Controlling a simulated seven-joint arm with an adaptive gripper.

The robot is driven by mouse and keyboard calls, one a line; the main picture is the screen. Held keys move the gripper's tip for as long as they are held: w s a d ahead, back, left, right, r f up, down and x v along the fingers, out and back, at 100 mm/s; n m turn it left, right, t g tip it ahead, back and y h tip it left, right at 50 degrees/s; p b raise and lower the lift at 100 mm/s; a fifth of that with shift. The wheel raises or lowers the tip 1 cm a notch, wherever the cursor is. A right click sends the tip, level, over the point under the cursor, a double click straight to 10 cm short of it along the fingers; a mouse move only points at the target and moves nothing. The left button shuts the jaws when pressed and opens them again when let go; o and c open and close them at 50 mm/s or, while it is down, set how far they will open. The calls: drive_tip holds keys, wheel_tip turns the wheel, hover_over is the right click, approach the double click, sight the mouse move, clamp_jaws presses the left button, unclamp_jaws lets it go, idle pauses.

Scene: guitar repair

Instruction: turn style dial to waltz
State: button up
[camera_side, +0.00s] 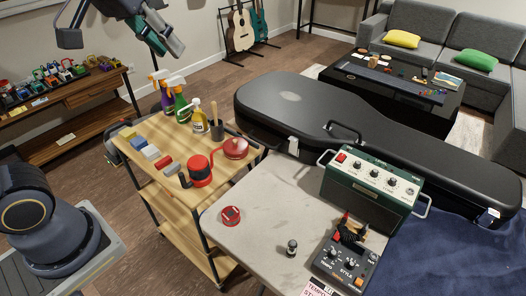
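The black style box (345,262) sits at the front right of the grey table. Its top has a knob labelled TEMPO on the left and the style dial (351,263) on the right, above the word STYLE. The dial's pointer and the style names are too small to read. My gripper (116,44) shows at the top left, partly cut off by the frame edge. Its two fingers look spread apart with nothing between them. It is high up and far from the dial, touching nothing.
A green amplifier (370,189) stands right behind the box. A red tin (231,215) and a small dark knob-like object (292,247) are on the grey table (255,236). A black guitar case (300,105) lies behind. A wooden cart (150,185) holds bottles and tools.

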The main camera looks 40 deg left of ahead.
drive_tip(key=w+d+r, duration=0.1)
drive_tip(key=w+d, duration=0.5)
drive_tip(key=w, duration=0.2)
drive_tip(key=w+d+f+m+g, duration=0.1)
drive_tip(key=w+d+f, duration=0.15)
drive_tip(key=d, duration=0.25)
drive_tip(key=w+d+f+g+h, duration=0.1)
drive_tip(key=w+d+f, duration=0.1)
drive_tip(key=w+d, duration=0.15)
drive_tip(key=w+d+f+m+g, duration=0.1)
drive_tip(key=w+d+f, duration=0.15)
drive_tip(key=d, duration=0.25)
drive_tip(key=m+g+y, duration=0.1)
drive_tip(key=m+g, duration=0.2)
hover_over(352, 263)
wheel_tip(352, 263, down, 23)
wheel_tip(352, 263, down, 15)
drive_tip(key=shift+f, duration=0.8)
drive_tip(key=shift+c, duration=0.3)
